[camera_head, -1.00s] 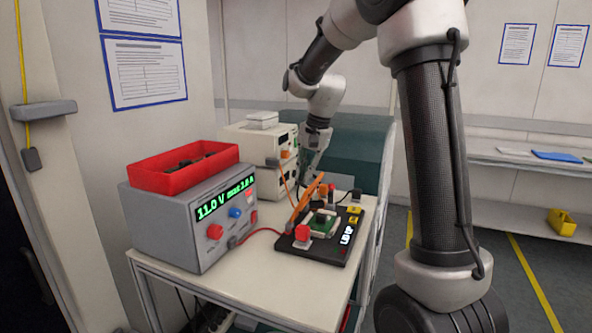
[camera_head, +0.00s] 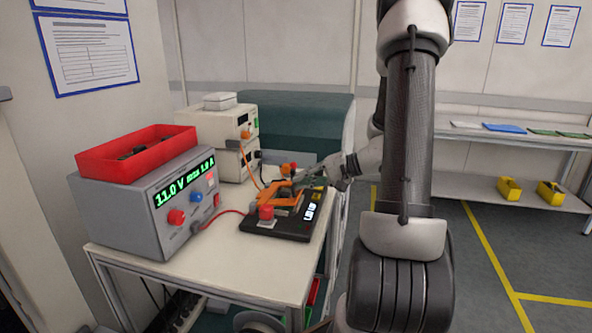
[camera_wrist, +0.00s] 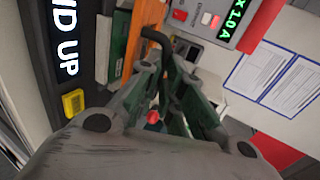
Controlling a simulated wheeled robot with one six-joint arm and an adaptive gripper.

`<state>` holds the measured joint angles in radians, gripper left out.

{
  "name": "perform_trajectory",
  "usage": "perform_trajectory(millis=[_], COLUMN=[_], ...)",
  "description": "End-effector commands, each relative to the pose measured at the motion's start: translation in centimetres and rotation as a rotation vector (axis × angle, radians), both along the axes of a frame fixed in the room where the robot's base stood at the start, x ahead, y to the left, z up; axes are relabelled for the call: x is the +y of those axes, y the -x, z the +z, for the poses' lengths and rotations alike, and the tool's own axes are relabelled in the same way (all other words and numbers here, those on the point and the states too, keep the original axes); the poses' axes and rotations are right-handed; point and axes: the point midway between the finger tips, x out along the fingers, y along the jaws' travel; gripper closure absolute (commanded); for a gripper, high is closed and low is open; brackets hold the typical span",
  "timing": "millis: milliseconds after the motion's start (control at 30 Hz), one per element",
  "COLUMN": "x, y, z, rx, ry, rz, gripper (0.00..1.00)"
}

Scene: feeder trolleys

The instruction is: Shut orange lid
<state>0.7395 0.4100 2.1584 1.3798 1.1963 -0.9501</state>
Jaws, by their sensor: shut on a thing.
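The orange lid (camera_head: 284,198) is on the black test fixture (camera_head: 285,231) at the front of the trolley top. It leans low over the fixture; its exact angle is hard to tell. The fixture display (camera_wrist: 66,38) shows letters ending in "UP" in the wrist view. My gripper (camera_head: 318,181) reaches in from the right at the lid's far side. In the wrist view my gripper (camera_wrist: 165,58) is shut beside the orange lid (camera_wrist: 145,38), with a black curved piece at its fingertips. The fingers hide the exact contact.
A grey power supply (camera_head: 150,222) carries a red bin (camera_head: 138,153) on the left. A red knob (camera_head: 266,212) stands at the fixture's front-left. White instruments (camera_head: 238,150) stand behind. Red and orange cables cross the trolley top. Floor at right is clear.

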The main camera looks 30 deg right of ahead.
Motion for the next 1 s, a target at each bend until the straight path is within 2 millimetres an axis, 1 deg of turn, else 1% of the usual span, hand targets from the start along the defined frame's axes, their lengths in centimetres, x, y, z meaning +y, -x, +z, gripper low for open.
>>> perform_trajectory(millis=[33,100,167,400,700,967,1000], x=[-0.2,-0.3,-0.4,-0.6,-0.6,-0.5,-0.5], y=[0.2,0.4,0.5,0.8,1.0,1.1,1.1], z=[-0.7,-1.3,-1.8,-2.9,-3.6,-3.7,-3.8], rx=[-0.017,-0.049,-0.075,-0.073,-0.068,-0.063,-0.063], ry=[-0.030,-0.061,-0.084,-0.075,-0.071,-0.071,-0.072], rz=[-0.003,-0.001,-0.001,0.005,0.007,0.010,0.011], gripper=[1.00,1.00,1.00,1.00,1.00,1.00,0.90])
